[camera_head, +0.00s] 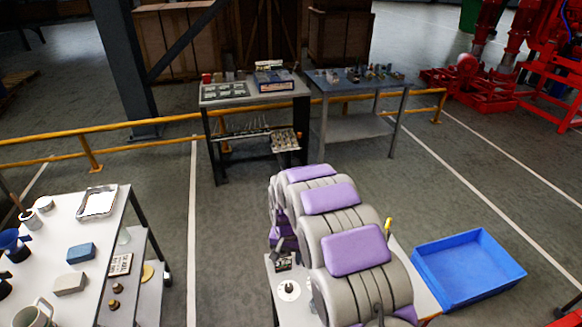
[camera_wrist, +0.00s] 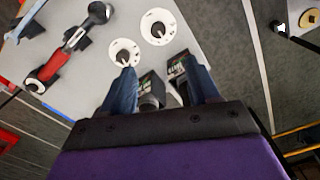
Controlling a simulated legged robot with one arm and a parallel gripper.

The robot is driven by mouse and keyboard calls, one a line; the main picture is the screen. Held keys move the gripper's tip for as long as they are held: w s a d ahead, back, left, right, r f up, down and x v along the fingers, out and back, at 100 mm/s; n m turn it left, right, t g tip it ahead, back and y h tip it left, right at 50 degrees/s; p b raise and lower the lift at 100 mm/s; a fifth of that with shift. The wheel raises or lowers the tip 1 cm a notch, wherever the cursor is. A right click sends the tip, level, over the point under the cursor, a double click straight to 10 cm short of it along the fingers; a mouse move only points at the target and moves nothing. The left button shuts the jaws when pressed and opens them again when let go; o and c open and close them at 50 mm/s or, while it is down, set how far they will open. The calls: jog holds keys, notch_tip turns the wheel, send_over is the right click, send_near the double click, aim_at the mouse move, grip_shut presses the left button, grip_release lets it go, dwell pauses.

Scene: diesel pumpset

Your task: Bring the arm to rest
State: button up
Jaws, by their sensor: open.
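My arm (camera_head: 345,250) spans the lower middle of the head view, its grey links with purple pads folded close together. In the wrist view my gripper (camera_wrist: 158,72) is open, with its two blue fingers apart over a pale tabletop (camera_wrist: 85,93). Small dark boxes with green labels (camera_wrist: 150,86) show between and beside the fingers; none is clearly held. In the head view my arm hides the fingers and most of the table below.
A red-handled tool (camera_wrist: 65,50) and two white discs (camera_wrist: 158,27) lie on the tabletop. A blue bin (camera_head: 470,268) is at right. A white table (camera_head: 60,232) stands at left. Two workbenches (camera_head: 250,92) stand behind, near a yellow rail (camera_head: 120,130). Open floor lies between.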

jog(key=s+d+r+b, duration=0.2)
jog(key=s+d+r, duration=0.8)
jog(key=s+r, duration=0.5)
jog(key=s+d+r+n+g, duration=0.1)
jog(key=s+d+r, duration=0.1)
jog(key=s, duration=1)
jog(key=s+d+r+b, duration=0.1)
jog(key=s+d, duration=0.3)
jog(key=s, duration=0.9)
jog(key=shift+d+r+n+g, duration=0.2)
jog(key=shift+r+n+g, duration=0.2)
jog(key=shift+r, duration=0.45)
